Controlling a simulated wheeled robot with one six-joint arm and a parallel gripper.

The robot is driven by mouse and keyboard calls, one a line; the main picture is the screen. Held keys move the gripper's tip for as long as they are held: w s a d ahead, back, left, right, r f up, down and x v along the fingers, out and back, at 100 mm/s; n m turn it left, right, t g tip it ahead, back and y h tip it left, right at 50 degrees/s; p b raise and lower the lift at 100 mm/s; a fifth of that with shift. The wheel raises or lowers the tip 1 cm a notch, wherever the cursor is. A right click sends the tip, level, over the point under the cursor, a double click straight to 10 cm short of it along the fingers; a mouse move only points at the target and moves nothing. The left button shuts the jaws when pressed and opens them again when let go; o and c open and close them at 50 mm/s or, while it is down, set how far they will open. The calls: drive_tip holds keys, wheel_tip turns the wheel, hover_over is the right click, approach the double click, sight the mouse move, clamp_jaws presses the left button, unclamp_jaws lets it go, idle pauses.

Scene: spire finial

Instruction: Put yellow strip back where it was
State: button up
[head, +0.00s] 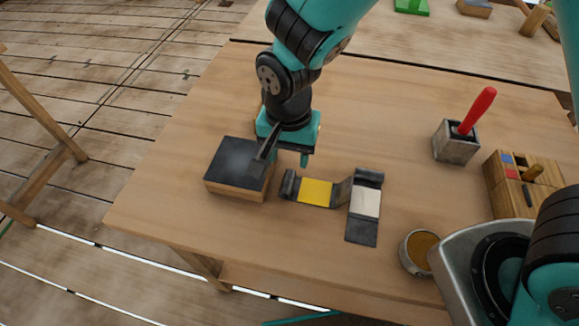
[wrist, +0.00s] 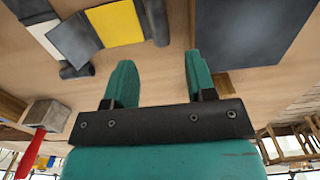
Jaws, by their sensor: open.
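The yellow strip (head: 315,191) shows as a flat yellow patch between dark grey pieces on the wooden table. It also shows at the top left of the wrist view (wrist: 115,24). A white patch (head: 365,202) lies to its right, between dark grey pieces; it is at the far left of the wrist view (wrist: 45,38). My gripper (head: 285,156) is open and points down, behind the yellow strip and beside the dark-topped block (head: 238,160). In the wrist view nothing is between its fingers (wrist: 158,82). I cannot tell its exact height above the table.
The wooden block with a dark top stands left of the yellow strip. A round tin (head: 418,252) with brownish contents is at the front right. A grey holder with a red-handled tool (head: 456,145) and a wooden organiser (head: 520,185) stand at the right. The table's back middle is clear.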

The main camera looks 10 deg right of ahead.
drive_tip(key=s+d+r+n+y, duration=0.2)
drive_tip(key=s+d+r+n, duration=0.2)
drive_tip(key=r, duration=0.5)
drive_tip(key=s+d+r+n+y, duration=0.2)
drive_tip(key=s+d+r+n, duration=0.3)
drive_tip(key=s+r+n, duration=0.2)
wheel_tip(320, 180, up, 2)
drive_tip(key=shift+s+d+r+n, duration=0.15)
drive_tip(key=shift+s+n, duration=0.15)
drive_tip(key=shift+s, duration=0.3)
